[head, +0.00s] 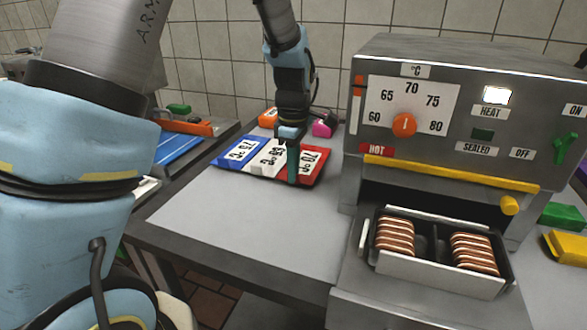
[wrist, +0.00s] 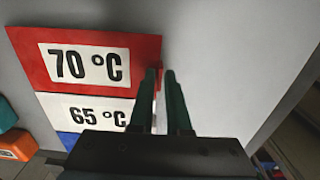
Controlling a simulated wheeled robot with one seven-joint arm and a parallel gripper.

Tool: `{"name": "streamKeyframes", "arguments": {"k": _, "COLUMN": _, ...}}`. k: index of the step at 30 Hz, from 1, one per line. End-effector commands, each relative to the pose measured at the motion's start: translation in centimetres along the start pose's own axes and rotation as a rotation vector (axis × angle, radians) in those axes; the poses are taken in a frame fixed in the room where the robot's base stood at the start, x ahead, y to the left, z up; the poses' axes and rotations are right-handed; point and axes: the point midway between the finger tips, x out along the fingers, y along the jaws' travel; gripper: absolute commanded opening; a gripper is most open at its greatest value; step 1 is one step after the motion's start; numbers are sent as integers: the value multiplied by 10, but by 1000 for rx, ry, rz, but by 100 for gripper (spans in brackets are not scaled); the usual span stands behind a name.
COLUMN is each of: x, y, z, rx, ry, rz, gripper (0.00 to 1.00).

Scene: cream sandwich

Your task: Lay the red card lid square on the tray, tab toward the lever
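The red card lid (head: 306,164), marked 70 °C, lies flat at the right end of a row of cards on the counter. It also shows in the wrist view (wrist: 90,38). My gripper (wrist: 161,74) points down at the red card's edge, its two green fingers apart with a gap between them. A small red part, seemingly the tab, shows between the tips; I see no firm contact. The dark tray (head: 432,262) sits at the machine's mouth, uncovered, with cream sandwiches in both compartments. A green lever (head: 564,148) stands between ON and OFF.
White (head: 268,160) and blue (head: 240,150) cards lie beside the red one. The sealing machine (head: 450,80) has an orange dial (head: 404,124) and a yellow bar (head: 450,173). Orange and pink items lie behind the cards. The grey counter (head: 240,225) in front is clear.

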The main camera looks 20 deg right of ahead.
Motion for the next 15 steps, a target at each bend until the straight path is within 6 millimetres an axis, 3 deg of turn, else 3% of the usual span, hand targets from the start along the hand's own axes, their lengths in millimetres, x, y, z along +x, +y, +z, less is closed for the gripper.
{"name": "streamKeyframes", "arguments": {"k": 4, "x": 0, "y": 0, "z": 0, "rx": 0, "ry": 0, "rz": 0, "gripper": 33}}
{"name": "streamKeyframes", "arguments": {"k": 15, "x": 2, "y": 0, "z": 0, "rx": 0, "ry": 0, "rz": 2, "gripper": 34}}
